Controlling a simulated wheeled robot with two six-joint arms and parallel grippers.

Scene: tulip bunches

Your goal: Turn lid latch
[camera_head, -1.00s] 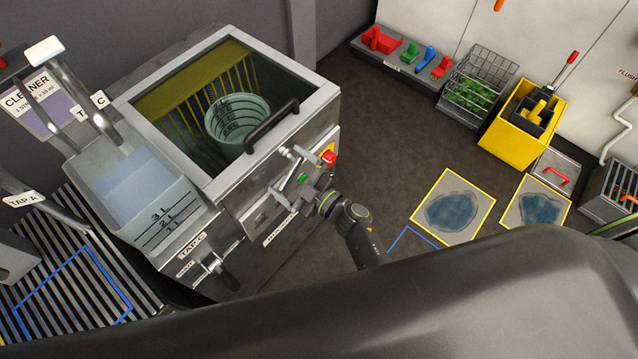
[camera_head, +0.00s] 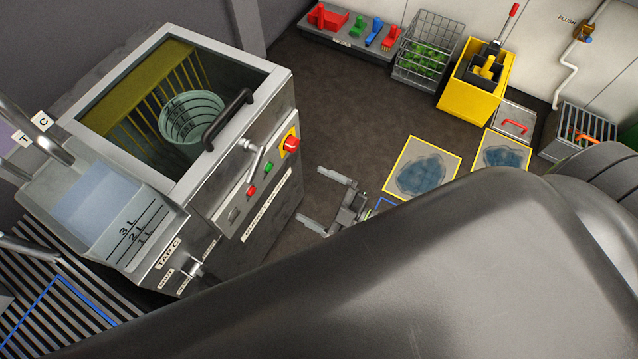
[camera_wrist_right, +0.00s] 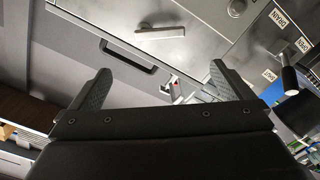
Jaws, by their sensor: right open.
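The lid latch (camera_head: 254,160) is a small metal lever on the front of the grey wash machine (camera_head: 225,210), near the top edge. It slants downward from its pivot. The lid frame (camera_head: 185,185) lies flat on the machine, with a black bar handle (camera_head: 228,120) on its front side. My right gripper (camera_head: 311,196) is open and empty, in front of the machine and apart from the latch. Its two fingers also show in the right wrist view (camera_wrist_right: 161,73), spread apart with nothing clearly between them. My left gripper is not in view.
A red stop button (camera_head: 291,143) sits right of the latch, with green and red buttons below. A clear measuring tank (camera_head: 105,215) stands at left. A yellow mop bucket (camera_head: 470,95) and wire basket (camera_head: 428,50) are at back right. Dark floor (camera_head: 345,110) beyond my gripper is clear.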

